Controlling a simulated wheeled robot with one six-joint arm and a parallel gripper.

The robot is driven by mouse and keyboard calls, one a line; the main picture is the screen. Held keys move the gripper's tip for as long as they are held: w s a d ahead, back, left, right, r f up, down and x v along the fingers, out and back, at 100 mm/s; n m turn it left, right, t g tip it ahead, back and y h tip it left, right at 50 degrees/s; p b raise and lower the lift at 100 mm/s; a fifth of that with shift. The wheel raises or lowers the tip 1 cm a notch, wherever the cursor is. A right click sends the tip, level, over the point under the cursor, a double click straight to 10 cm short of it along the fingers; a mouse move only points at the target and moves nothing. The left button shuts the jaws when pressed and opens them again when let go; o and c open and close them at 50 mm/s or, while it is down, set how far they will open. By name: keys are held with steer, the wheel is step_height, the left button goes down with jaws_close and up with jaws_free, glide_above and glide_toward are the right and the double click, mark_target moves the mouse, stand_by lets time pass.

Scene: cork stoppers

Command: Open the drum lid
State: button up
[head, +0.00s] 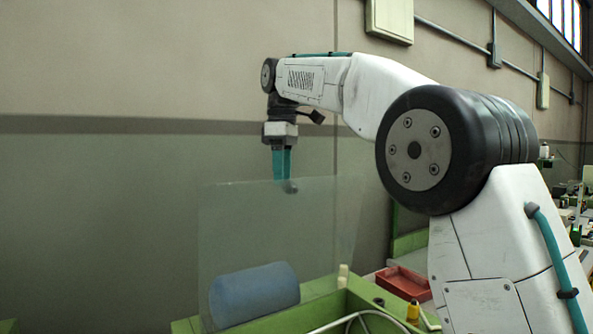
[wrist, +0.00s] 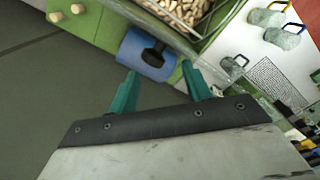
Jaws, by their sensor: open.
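A blue rounded drum (head: 253,292) lies low in the head view, seen through a clear panel. In the wrist view a blue body (wrist: 143,57) with a black knob or handle (wrist: 155,54) shows just beyond my fingertips. I cannot make out a separate lid edge. My gripper (head: 282,180) points down, well above the drum in the head view. Its lower end shows near the panel's top edge. In the wrist view my gripper (wrist: 160,70) has its two teal fingers apart, with nothing between them.
A clear upright panel (head: 270,222) stands over the green bench (head: 325,312). A red tray (head: 403,283) and a small yellow bottle (head: 413,310) are at right. In the wrist view, a bin of corks (wrist: 183,10) lies beyond the blue body, beside green fronts with wooden knobs (wrist: 77,9).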

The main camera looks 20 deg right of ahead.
steer(key=s, duration=0.8)
steer(key=shift+s+d+r, duration=0.3)
steer(key=shift+d+r, duration=0.05)
steer(key=shift+r, duration=0.05)
